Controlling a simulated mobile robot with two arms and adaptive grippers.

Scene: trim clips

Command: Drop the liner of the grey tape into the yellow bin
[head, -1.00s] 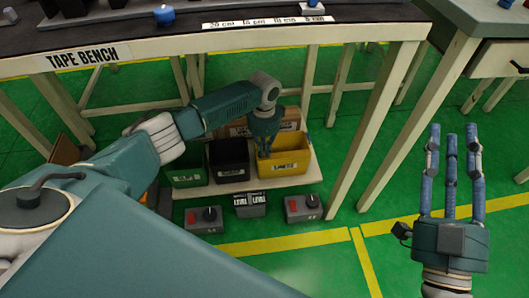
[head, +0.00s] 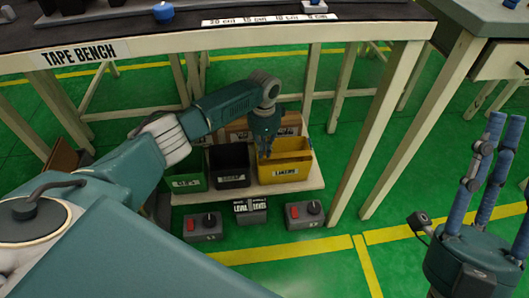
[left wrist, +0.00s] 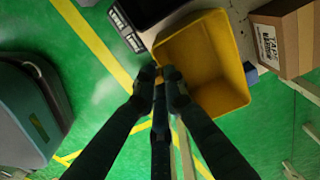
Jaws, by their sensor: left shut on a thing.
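The yellow bin (head: 296,172) stands on the low shelf under the bench, with a label on its front. It also shows in the left wrist view (left wrist: 226,88), and the part of its floor in sight looks empty. My left gripper (head: 265,155) points down over the left part of the yellow bin. In the left wrist view its fingers (left wrist: 160,78) are drawn together at the bin's near edge. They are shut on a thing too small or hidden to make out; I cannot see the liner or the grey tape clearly. My right gripper (head: 497,135) is open and empty at the right.
A black bin (head: 231,178) and a green bin (head: 188,183) stand left of the yellow one. A cardboard box (left wrist: 282,40) is behind it. Grey switch boxes (head: 203,228) lie in front. The tape bench (head: 200,47) and its legs close in the space above.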

